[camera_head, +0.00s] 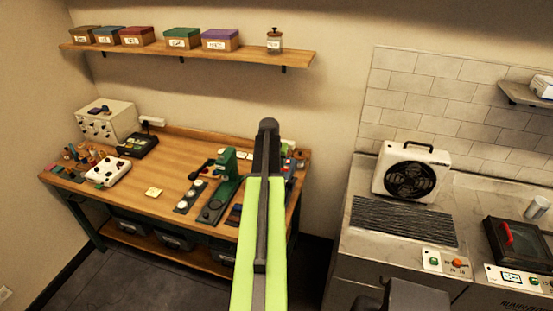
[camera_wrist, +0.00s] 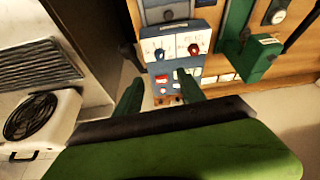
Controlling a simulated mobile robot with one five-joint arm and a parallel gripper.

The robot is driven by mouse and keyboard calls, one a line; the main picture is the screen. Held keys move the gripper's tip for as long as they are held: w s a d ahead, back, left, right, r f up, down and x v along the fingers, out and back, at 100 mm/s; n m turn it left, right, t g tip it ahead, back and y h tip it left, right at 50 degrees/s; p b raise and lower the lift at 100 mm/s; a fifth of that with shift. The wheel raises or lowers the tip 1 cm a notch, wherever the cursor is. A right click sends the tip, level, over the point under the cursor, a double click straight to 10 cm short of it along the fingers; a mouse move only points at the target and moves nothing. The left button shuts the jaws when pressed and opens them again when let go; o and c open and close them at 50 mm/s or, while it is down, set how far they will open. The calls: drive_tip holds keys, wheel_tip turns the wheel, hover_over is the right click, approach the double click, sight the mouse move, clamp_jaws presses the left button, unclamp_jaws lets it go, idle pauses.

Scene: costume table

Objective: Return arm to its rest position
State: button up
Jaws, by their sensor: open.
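My arm (camera_head: 262,215) reaches up and away from me in the head view, its lime-green link with a dark bar ending near the right end of the wooden workbench (camera_head: 150,205). The gripper itself is hidden behind the arm there. In the wrist view my gripper (camera_wrist: 160,88) shows two dark green fingers spread apart, with nothing held between them. Beyond the fingers lie a small control box with two knobs (camera_wrist: 178,45) and a blue-grey panel with red and white buttons (camera_wrist: 165,86). I cannot tell whether the fingers touch anything.
A green press (camera_head: 226,178) stands on the bench just left of my arm. A wooden shelf (camera_head: 190,54) with boxes hangs above. At right are a steel counter (camera_head: 385,232), a box fan (camera_head: 411,175) and a dark lidded machine (camera_head: 520,250). Bare floor shows between bench and counter.

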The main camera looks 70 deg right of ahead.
drive_tip(key=p+v, duration=0.1)
drive_tip(key=v, duration=0.1)
drive_tip(key=shift+a+r, duration=0.15)
drive_tip(key=shift+r, duration=0.05)
